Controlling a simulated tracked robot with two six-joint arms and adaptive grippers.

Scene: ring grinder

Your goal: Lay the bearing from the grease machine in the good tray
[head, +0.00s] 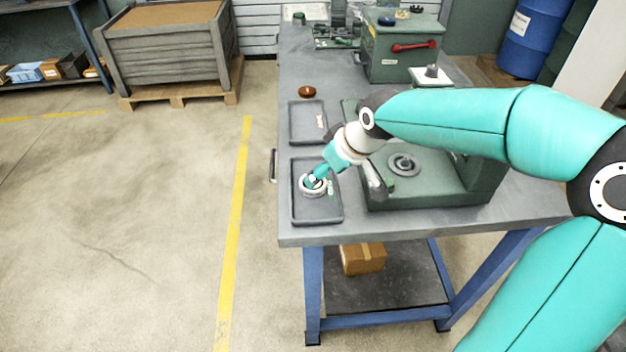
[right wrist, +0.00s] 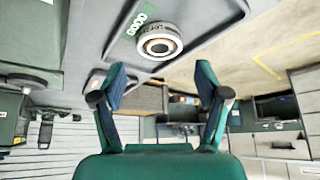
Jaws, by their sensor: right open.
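The bearing (head: 312,187), a pale metal ring with a dark centre, lies flat in the near grey tray (head: 331,216). In the right wrist view the bearing (right wrist: 160,42) sits in the same tray (right wrist: 205,40) beside a green label that reads GOOD. My right gripper (head: 315,182) is at the tray, close by the bearing and partly covering it in the head view. In the wrist view its fingers (right wrist: 160,78) are spread with nothing between them. The green machine with a round seat (head: 403,164) stands right of the tray; the seat shows no bearing on it. My left gripper is not in view.
A second grey tray (head: 301,133) with a reddish label lies just beyond, with a brown round dish (head: 307,91) behind it. A green machine with a red handle (head: 402,71) stands farther back. Floor left of the bench is clear.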

